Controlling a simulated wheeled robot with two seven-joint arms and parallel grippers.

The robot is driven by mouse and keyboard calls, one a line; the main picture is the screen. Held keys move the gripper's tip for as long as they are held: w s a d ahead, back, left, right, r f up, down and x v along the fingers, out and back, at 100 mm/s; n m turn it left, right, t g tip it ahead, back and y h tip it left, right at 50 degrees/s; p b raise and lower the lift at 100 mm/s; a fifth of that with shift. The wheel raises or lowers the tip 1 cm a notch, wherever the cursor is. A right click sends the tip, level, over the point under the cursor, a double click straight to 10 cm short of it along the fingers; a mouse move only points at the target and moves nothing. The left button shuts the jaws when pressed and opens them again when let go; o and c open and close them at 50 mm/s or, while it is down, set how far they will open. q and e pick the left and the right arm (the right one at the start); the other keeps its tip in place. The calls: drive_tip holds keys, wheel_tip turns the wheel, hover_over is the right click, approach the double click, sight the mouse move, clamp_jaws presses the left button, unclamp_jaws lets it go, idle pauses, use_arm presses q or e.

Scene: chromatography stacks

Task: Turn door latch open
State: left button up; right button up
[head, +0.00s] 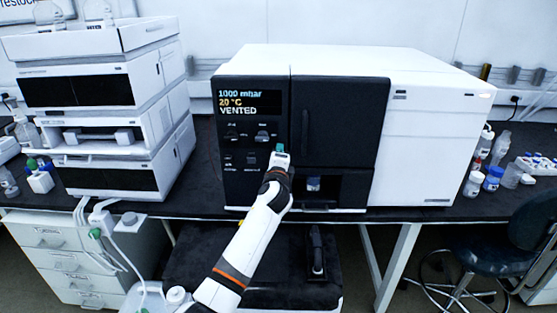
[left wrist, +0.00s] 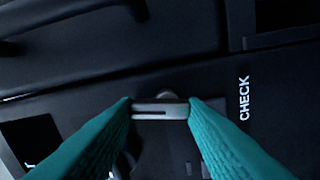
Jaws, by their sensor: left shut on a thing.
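My left gripper (head: 280,150) reaches up to the dark front panel of the white instrument, just left of the door (head: 345,125). In the left wrist view, the teal fingertips of the left gripper (left wrist: 160,108) are shut on the two ends of a small grey latch bar (left wrist: 160,110). The bar lies straight across between the fingers, at right angles to the white word CHECK. In the head view the gripper hides the latch. The door looks flush with the front. My right gripper is not in view.
The display (head: 248,102) reads 1000 mbar, 20 °C, VENTED. A dark opening below the door holds a small vial (head: 313,184). A stacked white instrument (head: 110,110) stands at left. Bottles (head: 492,178) stand at right. The bench front between the instruments is clear.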

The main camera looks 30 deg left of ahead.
use_arm(q)
drive_tip(key=shift+f+n+b, duration=0.1)
drive_tip(key=shift+n+b, duration=0.25)
drive_tip(key=shift+n, duration=0.75)
drive_tip(key=o, duration=1)
drive_tip(key=shift+a, duration=0.1)
drive_tip(key=shift+s, duration=0.1)
drive_tip(key=v, duration=1.2)
drive_tip(key=shift+b, duration=0.3)
